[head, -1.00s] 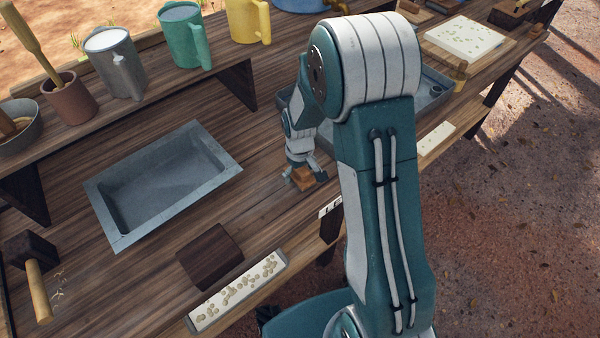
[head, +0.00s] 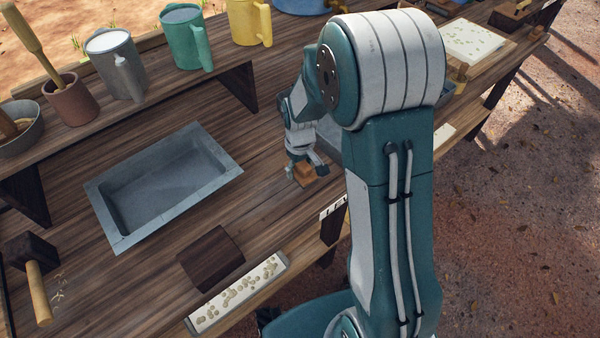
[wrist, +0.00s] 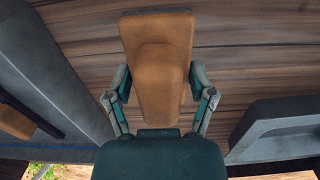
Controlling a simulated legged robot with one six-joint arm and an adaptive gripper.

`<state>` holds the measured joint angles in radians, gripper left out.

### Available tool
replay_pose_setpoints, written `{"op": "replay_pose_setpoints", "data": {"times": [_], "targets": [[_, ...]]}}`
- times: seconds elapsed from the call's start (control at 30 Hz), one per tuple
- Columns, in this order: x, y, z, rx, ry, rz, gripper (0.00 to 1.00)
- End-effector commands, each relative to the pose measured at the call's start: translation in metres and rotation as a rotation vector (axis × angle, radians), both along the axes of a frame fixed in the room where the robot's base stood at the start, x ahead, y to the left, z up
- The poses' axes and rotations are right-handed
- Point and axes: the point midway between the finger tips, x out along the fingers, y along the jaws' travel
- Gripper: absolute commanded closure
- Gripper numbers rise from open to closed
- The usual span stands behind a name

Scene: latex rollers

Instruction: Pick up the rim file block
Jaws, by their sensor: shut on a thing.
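The rim file block is an orange-brown block (head: 305,171) near the bench's front edge, right of the sunken grey basin. In the wrist view the block (wrist: 157,65) stands large between the fingers, with a raised rounded part on its face. My gripper (head: 306,175) is shut on it, and the wrist view shows a finger of my gripper (wrist: 160,95) against each side. In the head view the fingers partly cover the block. I cannot tell whether the block touches the bench top.
The grey basin (head: 103,218) lies left of my gripper. A dark wooden block (head: 211,258) and a speckled white strip (head: 238,294) are nearer the front. Mugs, including a green mug (head: 186,38), stand on the raised back shelf. A grey tray is partly hidden behind my arm.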

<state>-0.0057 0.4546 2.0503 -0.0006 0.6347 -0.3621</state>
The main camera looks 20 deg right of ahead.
Motion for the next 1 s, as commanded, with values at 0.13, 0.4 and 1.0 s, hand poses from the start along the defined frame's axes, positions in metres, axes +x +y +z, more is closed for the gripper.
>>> {"op": "replay_pose_setpoints", "data": {"times": [0.13, 0.4, 1.0], "targets": [[-0.022, 0.013, 0.031, 0.0, -0.003, 0.003, 0.9], [-0.072, 0.042, 0.071, 0.001, -0.002, 0.007, 0.9], [-0.118, 0.067, 0.093, 0.001, 0.001, 0.0, 0.9]]}}
